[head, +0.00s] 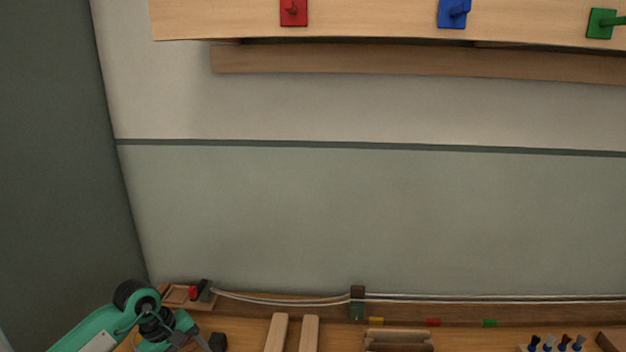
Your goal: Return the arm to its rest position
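My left arm (95,330), teal with black joints, comes in at the bottom left of the head view. Its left gripper (204,342) is low over the left part of the wooden bench, cut by the bottom edge of the picture. Its fingers are small and partly out of frame, so I cannot tell whether they are open or shut. My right arm and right gripper are not in view.
A small wooden tray (180,294) is behind my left arm.

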